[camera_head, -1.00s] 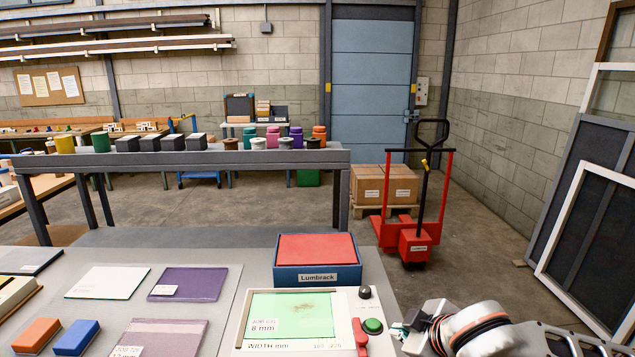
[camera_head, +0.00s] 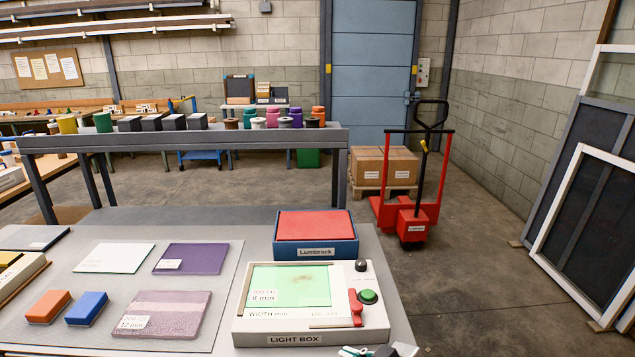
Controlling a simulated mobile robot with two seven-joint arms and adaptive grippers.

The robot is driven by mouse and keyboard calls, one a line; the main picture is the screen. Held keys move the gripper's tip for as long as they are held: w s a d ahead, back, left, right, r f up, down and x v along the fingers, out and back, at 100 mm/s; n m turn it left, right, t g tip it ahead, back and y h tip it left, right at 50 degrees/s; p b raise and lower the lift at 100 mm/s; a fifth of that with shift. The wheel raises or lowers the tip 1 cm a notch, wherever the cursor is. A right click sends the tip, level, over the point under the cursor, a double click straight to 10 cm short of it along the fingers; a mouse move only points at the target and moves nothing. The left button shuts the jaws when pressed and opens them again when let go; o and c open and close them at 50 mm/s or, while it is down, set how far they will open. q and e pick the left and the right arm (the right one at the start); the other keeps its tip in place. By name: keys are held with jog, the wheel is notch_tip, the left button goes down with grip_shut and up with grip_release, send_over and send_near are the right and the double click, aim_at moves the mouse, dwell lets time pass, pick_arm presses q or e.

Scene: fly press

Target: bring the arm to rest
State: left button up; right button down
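The head view shows only the tip of my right gripper (camera_head: 380,350) at the bottom edge, just in front of the light box (camera_head: 290,339). Its fingers are mostly cut off, so I cannot tell whether it is open or shut. The white light box has a lit green panel (camera_head: 296,287), a red lever (camera_head: 355,307) and a green button (camera_head: 368,297). My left gripper is not in view.
A blue Lumbrack box (camera_head: 316,251) with a red top stands behind the light box. Orange (camera_head: 48,307) and blue blocks (camera_head: 87,308) and several flat panels lie left on the table. A red pallet jack (camera_head: 409,215) stands on the floor beyond.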

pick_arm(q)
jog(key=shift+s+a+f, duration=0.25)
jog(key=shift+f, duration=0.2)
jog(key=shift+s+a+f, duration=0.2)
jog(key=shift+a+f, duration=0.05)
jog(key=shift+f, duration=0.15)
pick_arm(e)
jog(key=s+d+f+m+h, duration=0.2)
jog(key=s+d+f, duration=0.5)
jog(key=s+f, duration=0.2)
jog(key=s+d+f+m+t+h, duration=0.1)
jog(key=s+d+f+m+h, duration=0.1)
jog(key=s+d+f, duration=0.6)
notch_tip(320, 180, down, 5)
jog(key=shift+s+d+f+m+h, duration=0.15)
jog(key=shift+s+m+h, duration=0.25)
jog(key=shift+s+m, duration=0.45)
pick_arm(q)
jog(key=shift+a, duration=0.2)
pick_arm(e)
jog(key=shift+s, duration=0.15)
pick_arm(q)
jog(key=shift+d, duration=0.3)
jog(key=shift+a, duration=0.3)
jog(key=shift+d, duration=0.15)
